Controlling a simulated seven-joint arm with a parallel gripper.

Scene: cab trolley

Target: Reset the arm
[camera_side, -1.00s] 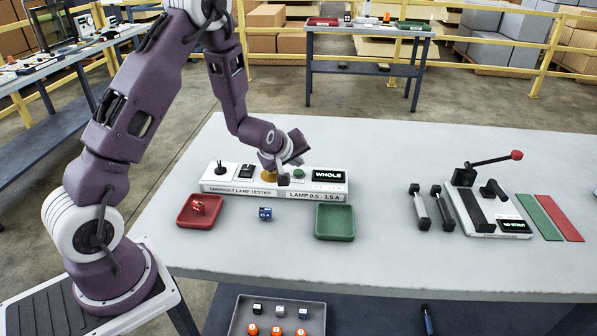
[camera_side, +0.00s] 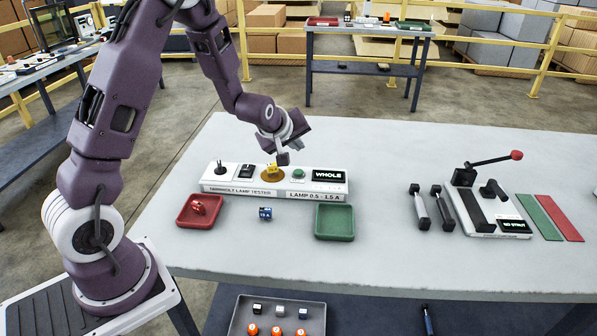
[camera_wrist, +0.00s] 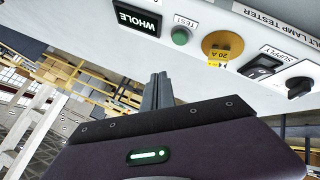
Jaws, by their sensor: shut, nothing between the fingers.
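My gripper (camera_side: 283,159) is shut and empty, raised just above and behind the tester box, near its green button. Its closed fingers (camera_wrist: 158,90) show in the wrist view, apart from the box. The white lamp tester (camera_side: 230,188) has a black lever, a black switch, a round brass seat with a yellow fuse (camera_side: 272,168), a green test button (camera_side: 298,174) and a display reading WHOLE (camera_side: 328,176). In the wrist view the yellow fuse (camera_wrist: 217,57) is marked 20 A and sits in the brass seat.
In front of the tester are a red tray (camera_side: 186,217) holding a red fuse, a blue fuse (camera_side: 265,214) on the table, and an empty green tray (camera_side: 334,235). At right stand a lever device (camera_side: 484,205), two struts and green and red strips. The table between is clear.

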